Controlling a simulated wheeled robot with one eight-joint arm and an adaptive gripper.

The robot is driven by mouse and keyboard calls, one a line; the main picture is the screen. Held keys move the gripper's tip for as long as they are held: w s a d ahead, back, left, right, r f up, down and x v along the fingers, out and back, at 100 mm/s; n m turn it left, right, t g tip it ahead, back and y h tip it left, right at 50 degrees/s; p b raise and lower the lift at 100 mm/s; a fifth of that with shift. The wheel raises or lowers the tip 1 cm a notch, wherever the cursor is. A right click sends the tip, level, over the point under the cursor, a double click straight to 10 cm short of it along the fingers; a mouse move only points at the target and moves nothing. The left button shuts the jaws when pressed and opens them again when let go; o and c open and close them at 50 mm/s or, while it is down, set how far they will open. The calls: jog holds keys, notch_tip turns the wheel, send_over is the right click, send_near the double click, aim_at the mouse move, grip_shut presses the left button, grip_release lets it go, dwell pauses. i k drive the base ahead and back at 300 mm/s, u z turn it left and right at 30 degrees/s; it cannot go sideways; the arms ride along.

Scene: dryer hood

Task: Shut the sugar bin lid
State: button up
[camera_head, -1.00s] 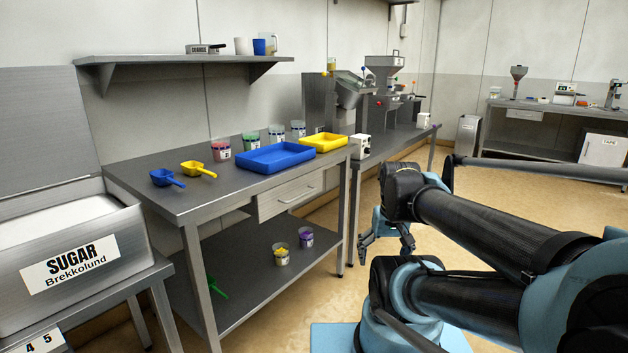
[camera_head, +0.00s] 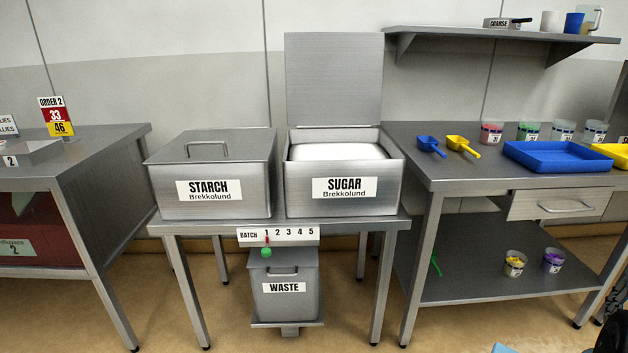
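The sugar bin (camera_head: 345,205) is a steel box with a white "SUGAR Brekkolund" label, standing on a low steel table. Its lid (camera_head: 334,82) is open and stands upright at the back edge of the bin. White sugar (camera_head: 338,151) shows inside.
The starch bin (camera_head: 210,196), its lid shut, stands just left of the sugar bin.

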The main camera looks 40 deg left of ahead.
aim_at(335, 80)
jog(key=u, duration=1.85)
